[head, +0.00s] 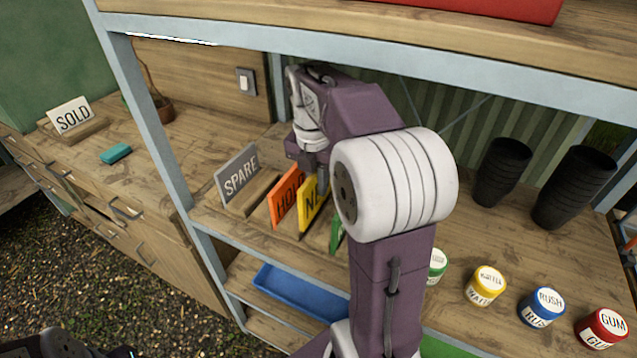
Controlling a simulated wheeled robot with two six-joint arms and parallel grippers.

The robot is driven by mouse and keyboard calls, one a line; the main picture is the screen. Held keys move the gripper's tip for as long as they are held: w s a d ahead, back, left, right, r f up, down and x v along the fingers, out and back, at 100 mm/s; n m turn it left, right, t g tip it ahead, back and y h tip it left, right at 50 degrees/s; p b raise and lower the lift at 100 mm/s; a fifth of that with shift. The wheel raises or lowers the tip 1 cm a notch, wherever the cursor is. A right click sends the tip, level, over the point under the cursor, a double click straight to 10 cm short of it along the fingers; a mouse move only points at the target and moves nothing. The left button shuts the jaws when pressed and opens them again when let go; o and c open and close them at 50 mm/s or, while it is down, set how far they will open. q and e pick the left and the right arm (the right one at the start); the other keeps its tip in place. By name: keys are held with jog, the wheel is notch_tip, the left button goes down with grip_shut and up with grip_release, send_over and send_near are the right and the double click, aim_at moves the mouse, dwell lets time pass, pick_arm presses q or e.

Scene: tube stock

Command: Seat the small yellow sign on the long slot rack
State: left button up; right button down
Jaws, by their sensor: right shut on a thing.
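The small yellow sign (309,212), lettered starting "NE", stands upright just right of the orange "HOLD" sign (284,203). My right gripper (314,172) comes down from above and is shut on its upper part. A wooden rack (258,190) shows between the grey "SPARE" sign (238,175) and the orange sign; the signs and my arm hide the rest of it. I cannot tell whether the yellow sign's lower edge is in a slot or above it. A green sign (336,234) shows partly, right of the yellow one, behind my right arm.
Several labelled pots, including a yellow-lidded one (486,285), stand along the shelf's front right. Black stacked cups (502,170) stand behind. A blue tray (290,292) lies on the shelf below. A metal post (160,130) rises at left; a "SOLD" sign (72,117) stands on the left bench.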

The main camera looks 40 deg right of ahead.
aim_at(319, 207)
jog(key=shift+w+d+f+b, duration=0.15)
jog(key=shift+d+f+b, duration=0.1)
jog(key=shift+f+b, duration=0.45)
jog(key=shift+a+f+b, duration=0.15)
jog(key=shift+f+b, duration=0.3)
jog(key=shift+f, duration=0.15)
jog(key=shift+f+b, duration=0.4)
jog(key=shift+f, duration=0.3)
jog(key=shift+f, duration=0.1)
jog(key=c, duration=1.4)
grip_release()
jog(key=r+p, duration=0.1)
jog(key=r, duration=0.2)
jog(key=r+p, duration=0.1)
jog(key=r, duration=0.2)
jog(key=a+r+p, duration=0.1)
jog(key=r, duration=0.2)
jog(key=shift+s, duration=0.3)
